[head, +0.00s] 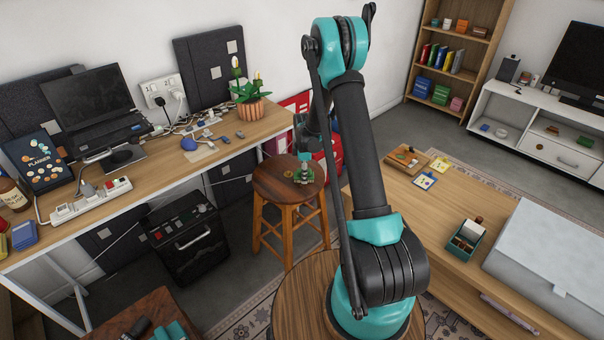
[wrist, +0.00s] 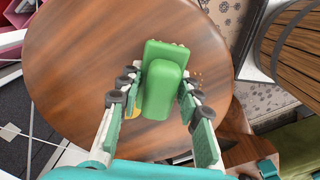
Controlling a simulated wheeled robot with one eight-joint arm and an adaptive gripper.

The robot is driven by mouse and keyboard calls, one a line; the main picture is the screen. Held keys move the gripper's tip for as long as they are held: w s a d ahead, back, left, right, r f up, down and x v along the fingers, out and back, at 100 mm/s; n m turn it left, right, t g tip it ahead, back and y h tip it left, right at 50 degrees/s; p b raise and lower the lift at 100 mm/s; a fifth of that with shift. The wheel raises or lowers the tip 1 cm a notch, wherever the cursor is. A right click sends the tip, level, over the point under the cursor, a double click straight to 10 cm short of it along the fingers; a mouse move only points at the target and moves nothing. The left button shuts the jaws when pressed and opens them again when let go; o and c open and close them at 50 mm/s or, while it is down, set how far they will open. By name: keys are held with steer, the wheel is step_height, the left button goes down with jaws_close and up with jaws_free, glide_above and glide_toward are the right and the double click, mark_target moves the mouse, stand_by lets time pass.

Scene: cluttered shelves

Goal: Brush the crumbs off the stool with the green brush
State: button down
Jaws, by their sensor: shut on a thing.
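The stool (head: 270,186) is round, wooden and brown, and stands between the desk and the low table. Its seat (wrist: 75,60) fills much of the wrist view. My gripper (wrist: 160,92) is shut on the green brush (wrist: 164,70), with a finger on each side of it. In the head view my gripper (head: 304,174) is over the right part of the seat.
The desk (head: 150,185) with a laptop, power strips and a potted cactus (head: 249,102) is at left. A low wooden table (head: 440,215) with a teal box (head: 465,239) is at right. A black cabinet (head: 187,243) stands under the desk. A patterned rug covers some floor.

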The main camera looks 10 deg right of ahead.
mark_target(308, 185)
steer(key=shift+s+d, duration=0.55)
steer(key=shift+s, duration=0.2)
steer(key=shift+s+d, duration=0.55)
steer(key=shift+s, duration=0.2)
steer(key=shift+s+a, duration=0.4)
steer(key=shift+a, duration=0.1)
steer(key=shift+w+a+f, duration=0.1)
steer(key=shift+w+a, duration=0.65)
steer(key=shift+w, duration=0.2)
steer(key=shift+w+a+r, duration=0.1)
steer(key=shift+w+a, duration=0.6)
steer(key=shift+w, duration=0.25)
steer(key=shift+w+a+r, duration=0.1)
steer(key=shift+w+a, duration=0.55)
steer(key=shift+w, duration=0.3)
steer(key=shift+f, duration=0.15)
steer(key=shift+s+d+f, duration=0.1)
steer(key=shift+s+d, duration=0.7)
steer(key=shift+s, duration=0.25)
steer(key=shift+s+d+r, duration=0.1)
steer(key=shift+s+d, duration=0.55)
steer(key=shift+s, duration=0.25)
steer(key=shift+s+d+r, duration=0.1)
steer(key=shift+s+d, duration=0.55)
steer(key=shift+s, duration=0.25)
